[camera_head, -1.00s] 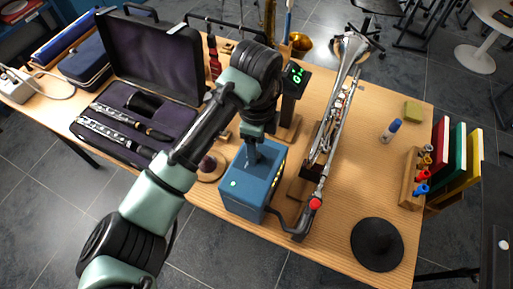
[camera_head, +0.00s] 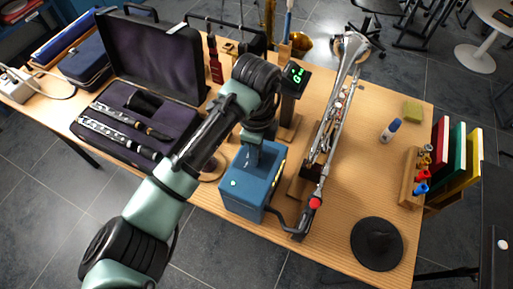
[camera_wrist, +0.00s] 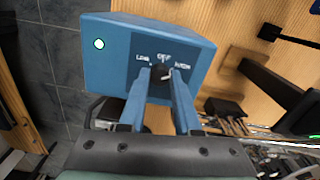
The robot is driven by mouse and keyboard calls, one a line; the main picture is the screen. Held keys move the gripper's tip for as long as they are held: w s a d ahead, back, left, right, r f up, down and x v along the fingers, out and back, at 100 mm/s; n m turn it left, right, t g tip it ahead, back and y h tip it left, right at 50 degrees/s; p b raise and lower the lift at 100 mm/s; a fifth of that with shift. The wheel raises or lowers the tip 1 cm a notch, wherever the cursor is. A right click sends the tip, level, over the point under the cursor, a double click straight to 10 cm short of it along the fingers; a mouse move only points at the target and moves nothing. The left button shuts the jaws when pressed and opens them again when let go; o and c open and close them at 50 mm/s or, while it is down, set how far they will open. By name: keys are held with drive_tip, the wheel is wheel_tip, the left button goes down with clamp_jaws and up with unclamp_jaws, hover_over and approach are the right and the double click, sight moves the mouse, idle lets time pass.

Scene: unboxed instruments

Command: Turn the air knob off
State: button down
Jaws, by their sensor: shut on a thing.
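The blue air box (camera_head: 246,192) stands near the table's front edge, with a lit green-white light and a dark hose at its side. In the wrist view, the box (camera_wrist: 112,73) shows a dark panel marked LOW, OFF and HIGH. The small dark air knob (camera_wrist: 162,72) sits below these labels, with a pale pointer mark that seems to lean toward HIGH; its exact setting is hard to tell. My gripper (camera_wrist: 161,80) is shut on the knob, one blue finger on each side. In the head view, my gripper (camera_head: 252,160) comes down on the box's top and hides the knob.
A trumpet (camera_head: 330,120) on a wooden stand is close right of the box. An open clarinet case (camera_head: 150,70) lies left. A small display (camera_head: 295,73) stands behind. A black round mute (camera_head: 377,244) is at the front right. The right middle table is mostly clear.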

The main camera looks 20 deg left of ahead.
drive_tip(key=shift+r+p, duration=0.1)
drive_tip(key=shift+p, duration=0.2)
drive_tip(key=n+p, duration=0.2)
drive_tip(key=n, duration=0.1)
drive_tip(key=shift+d+r, duration=0.1)
drive_tip(key=shift+r, duration=0.05)
drive_tip(key=n+p, duration=0.2)
drive_tip(key=shift+n+p, duration=0.4)
drive_tip(key=n+p, duration=0.3)
drive_tip(key=n, duration=0.1)
drive_tip(key=shift+n+p, duration=0.6)
drive_tip(key=shift+n, duration=0.2)
drive_tip(key=shift+f+n, duration=0.2)
drive_tip(key=shift+n, duration=0.1)
drive_tip(key=c, duration=0.6)
unclamp_jaws()
